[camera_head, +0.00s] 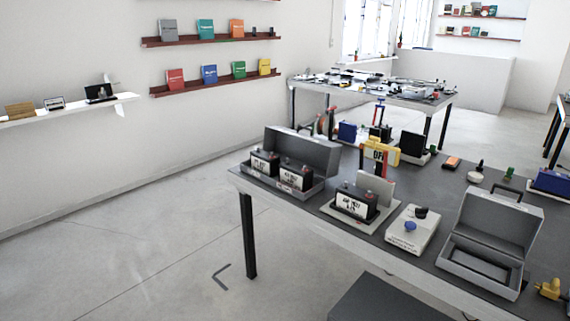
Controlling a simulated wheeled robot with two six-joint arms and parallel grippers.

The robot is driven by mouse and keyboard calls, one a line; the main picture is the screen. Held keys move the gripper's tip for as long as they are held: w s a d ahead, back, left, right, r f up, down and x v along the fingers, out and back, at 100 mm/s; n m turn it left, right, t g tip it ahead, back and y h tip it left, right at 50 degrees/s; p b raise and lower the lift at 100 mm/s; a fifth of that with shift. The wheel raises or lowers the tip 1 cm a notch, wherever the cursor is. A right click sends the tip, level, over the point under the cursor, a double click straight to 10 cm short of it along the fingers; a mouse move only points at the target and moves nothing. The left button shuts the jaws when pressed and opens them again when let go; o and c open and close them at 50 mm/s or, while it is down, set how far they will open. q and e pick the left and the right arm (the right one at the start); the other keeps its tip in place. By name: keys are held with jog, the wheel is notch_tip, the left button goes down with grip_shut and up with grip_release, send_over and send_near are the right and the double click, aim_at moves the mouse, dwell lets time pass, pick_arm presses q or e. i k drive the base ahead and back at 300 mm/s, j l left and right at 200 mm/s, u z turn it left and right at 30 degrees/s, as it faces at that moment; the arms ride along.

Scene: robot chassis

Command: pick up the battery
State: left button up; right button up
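Neither gripper shows in the camera_head view. A black battery (357,203) with a white label stands upright on a pale grey base plate (333,210) near the table's front edge. Small red parts show on its top. Two similar black batteries, one on the left (264,163) and one on the right (296,175), sit in an open grey case (318,157) at the table's left corner. The labels are too small to read surely. Which battery the task means, I cannot tell.
The dark-topped table (420,191) also holds a white box with a blue knob (411,229), an open grey case (492,238), a yellow sign (380,153) and a yellow plug (548,288). Another table (400,99) stands behind. The floor at left is clear.

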aim_at(264, 162)
jog(key=i+j+z, duration=0.2)
jog(key=z, duration=0.3)
jog(key=i+j+z, duration=0.3)
jog(key=z, duration=0.15)
jog(key=i+j+z, duration=0.2)
jog(key=j+z, duration=0.3)
